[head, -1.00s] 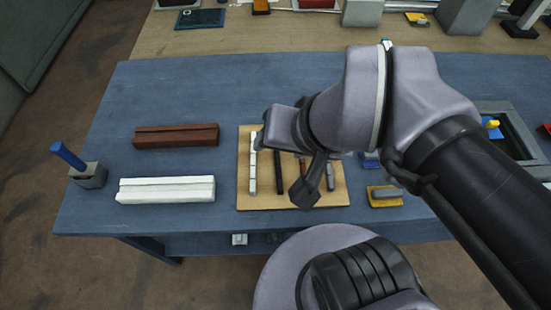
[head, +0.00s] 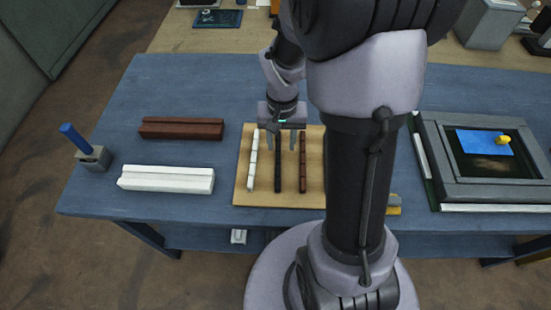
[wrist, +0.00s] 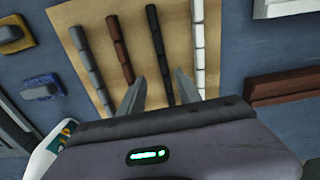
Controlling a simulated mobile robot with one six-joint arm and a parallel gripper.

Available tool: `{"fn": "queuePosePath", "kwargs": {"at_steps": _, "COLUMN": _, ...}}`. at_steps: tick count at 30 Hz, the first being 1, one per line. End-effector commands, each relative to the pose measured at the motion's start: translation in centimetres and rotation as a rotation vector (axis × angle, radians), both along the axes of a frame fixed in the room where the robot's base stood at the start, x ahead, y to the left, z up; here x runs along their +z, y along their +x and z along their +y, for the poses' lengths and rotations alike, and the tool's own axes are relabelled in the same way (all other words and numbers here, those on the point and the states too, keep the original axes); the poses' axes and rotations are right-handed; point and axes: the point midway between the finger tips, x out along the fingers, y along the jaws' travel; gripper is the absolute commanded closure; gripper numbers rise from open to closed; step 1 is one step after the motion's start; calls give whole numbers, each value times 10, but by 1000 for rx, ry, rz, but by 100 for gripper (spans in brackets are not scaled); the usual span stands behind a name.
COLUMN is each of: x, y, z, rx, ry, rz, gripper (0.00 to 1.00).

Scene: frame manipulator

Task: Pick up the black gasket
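The black gasket (head: 278,172) is a thin dark strip lying on a tan board (head: 240,190), between a white gasket (head: 252,162) and a brown gasket (head: 303,165). My gripper (head: 280,143) is open over the far part of the board, its fingers pointing down. In the wrist view my gripper (wrist: 160,80) has one finger to each side of the black gasket (wrist: 157,45), apart from it. Nothing is held. A grey gasket (wrist: 90,65) also lies on the board in the wrist view; my arm hides it in the head view.
A brown grooved block (head: 178,128) and a white grooved block (head: 166,179) lie left of the board. A grey holder (head: 93,158) with a blue rod stands at the far left. A grey frame (head: 438,150) lies at right. The table (head: 180,80) behind the blocks is clear.

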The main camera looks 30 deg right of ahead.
Motion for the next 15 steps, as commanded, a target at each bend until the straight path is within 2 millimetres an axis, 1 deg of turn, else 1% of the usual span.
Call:
{"fn": "queuePosePath", "kwargs": {"at_steps": 5, "x": -19, "y": 0, "z": 3, "rx": 1, "ry": 1, "rz": 1, "gripper": 60}}
{"fn": "queuePosePath", "kwargs": {"at_steps": 8, "x": -41, "y": 0, "z": 9, "rx": 2, "ry": 1, "rz": 1, "gripper": 60}}
{"fn": "queuePosePath", "kwargs": {"at_steps": 10, "x": -54, "y": 0, "z": 9, "rx": 0, "ry": 1, "rz": 2, "gripper": 60}}
{"fn": "queuePosePath", "kwargs": {"at_steps": 12, "x": -59, "y": 0, "z": 9, "rx": 0, "ry": 1, "rz": 1, "gripper": 60}}
{"fn": "queuePosePath", "kwargs": {"at_steps": 15, "x": -56, "y": 0, "z": 9, "rx": 0, "ry": 0, "rz": -1, "gripper": 60}}
